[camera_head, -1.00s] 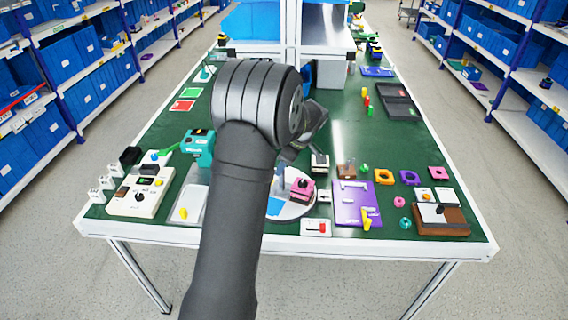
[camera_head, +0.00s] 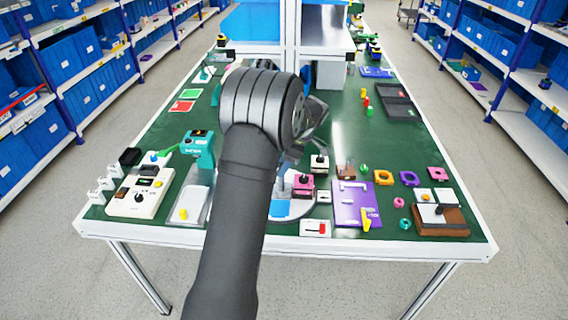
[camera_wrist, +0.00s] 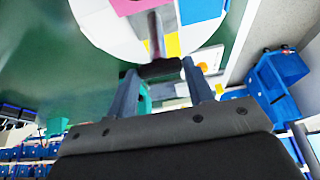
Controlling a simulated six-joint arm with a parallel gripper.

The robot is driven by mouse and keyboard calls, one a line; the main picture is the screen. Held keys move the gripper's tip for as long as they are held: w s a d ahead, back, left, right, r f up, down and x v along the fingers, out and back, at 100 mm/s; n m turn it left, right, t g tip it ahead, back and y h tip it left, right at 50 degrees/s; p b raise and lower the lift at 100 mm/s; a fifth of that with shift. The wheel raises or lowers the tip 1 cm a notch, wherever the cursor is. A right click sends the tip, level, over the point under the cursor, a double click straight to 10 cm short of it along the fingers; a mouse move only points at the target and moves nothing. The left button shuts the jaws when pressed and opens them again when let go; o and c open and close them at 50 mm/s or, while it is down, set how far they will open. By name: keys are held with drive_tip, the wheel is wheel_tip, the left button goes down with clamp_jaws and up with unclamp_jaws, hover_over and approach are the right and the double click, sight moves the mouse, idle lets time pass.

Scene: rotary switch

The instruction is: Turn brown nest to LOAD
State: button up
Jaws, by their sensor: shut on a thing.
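A round white turntable (camera_head: 300,210) sits near the table's front edge, partly hidden behind my arm. It carries a pink block (camera_head: 303,188) with a dark knob and a blue patch (camera_head: 279,209). The wrist view shows the white disc (camera_wrist: 92,22) with pink, grey, blue and yellow patches. There my gripper (camera_wrist: 160,68) is shut on a dark-ended handle with a reddish-brown post (camera_wrist: 155,35), over the disc's edge. I cannot make out a brown nest or a LOAD mark.
A purple plate (camera_head: 352,203) with a yellow handle stands right of the turntable, a small white switch box (camera_head: 314,229) in front. A teal device (camera_head: 198,150) and a beige control box (camera_head: 138,195) are to the left. A brown-based box (camera_head: 440,222) is at the right.

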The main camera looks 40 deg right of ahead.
idle(0.4)
drive_tip(key=o, duration=1.4)
drive_tip(key=v, duration=1.7)
drive_tip(key=shift+r, duration=0.2)
drive_tip(key=x, duration=1.7)
drive_tip(key=shift+f, duration=0.2)
